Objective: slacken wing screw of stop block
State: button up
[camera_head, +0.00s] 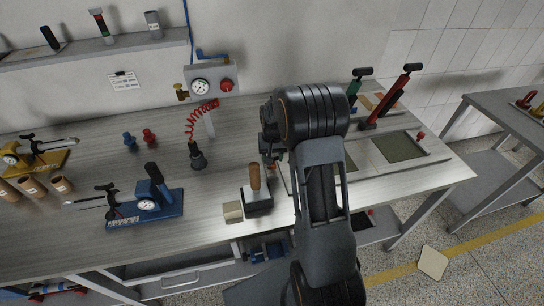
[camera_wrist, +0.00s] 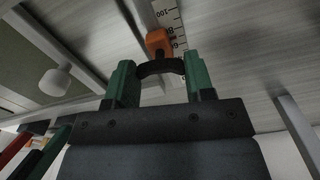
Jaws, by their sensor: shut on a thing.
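In the wrist view, the orange stop block (camera_wrist: 158,40) sits on a rail beside a white ruler scale (camera_wrist: 170,18). A black curved wing screw (camera_wrist: 160,67) stands at its near side. My gripper (camera_wrist: 159,74) has its two green fingers on either side of the wing screw and is shut on it. The fingers lie just in front of the block, apart from the orange body.
In the wrist view, a pale knob (camera_wrist: 55,80) stands to the left. In the head view, a wooden-handled tool (camera_head: 256,195) stands left of my arm, and a blue device (camera_head: 150,203) farther left.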

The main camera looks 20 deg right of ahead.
jog(key=o, duration=0.9)
jog(key=shift+r, duration=0.15)
notch_tip(320, 180, up, 14)
jog(key=shift+f+b, duration=0.2)
jog(key=shift+b, duration=0.35)
